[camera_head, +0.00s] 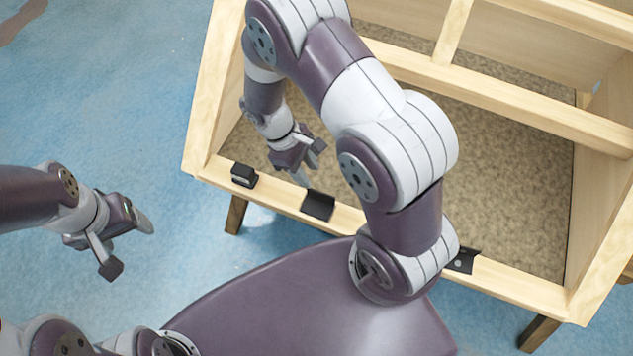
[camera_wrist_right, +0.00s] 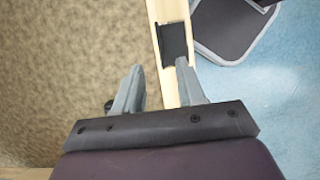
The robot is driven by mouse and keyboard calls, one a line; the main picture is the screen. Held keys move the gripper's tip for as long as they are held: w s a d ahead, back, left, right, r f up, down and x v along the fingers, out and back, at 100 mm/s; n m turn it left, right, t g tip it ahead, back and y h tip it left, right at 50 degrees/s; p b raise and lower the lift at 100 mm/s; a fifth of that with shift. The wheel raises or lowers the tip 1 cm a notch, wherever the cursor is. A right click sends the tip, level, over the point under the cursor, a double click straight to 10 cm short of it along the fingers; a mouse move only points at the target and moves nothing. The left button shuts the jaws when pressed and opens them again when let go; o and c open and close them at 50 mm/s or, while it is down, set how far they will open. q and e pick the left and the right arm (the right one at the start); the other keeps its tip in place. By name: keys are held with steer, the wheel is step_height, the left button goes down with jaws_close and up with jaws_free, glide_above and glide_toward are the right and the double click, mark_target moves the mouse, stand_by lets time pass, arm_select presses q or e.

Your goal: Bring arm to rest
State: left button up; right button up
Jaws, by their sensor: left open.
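My right arm (camera_head: 325,60) arches over the wooden bodyframe, its elbow high and its forearm bent down at the left. My right gripper (camera_head: 309,163) is above the inner side of the front rail, near the frame's left corner. In the right wrist view, the right gripper (camera_wrist_right: 160,64) has its fingers apart with nothing held between them. My left gripper (camera_head: 129,248) is open and empty over the blue floor, left of the frame and clear of it.
The wooden bodyframe (camera_head: 207,110) stands on short legs, with a speckled floor panel (camera_head: 500,170). Its front rail carries a small black box (camera_head: 243,175) and black brackets (camera_head: 318,205) (camera_head: 461,260). The bracket also shows in the right wrist view (camera_wrist_right: 174,42). Blue floor (camera_head: 110,90) is free at left.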

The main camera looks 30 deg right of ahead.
steer(key=shift+v, duration=1.35)
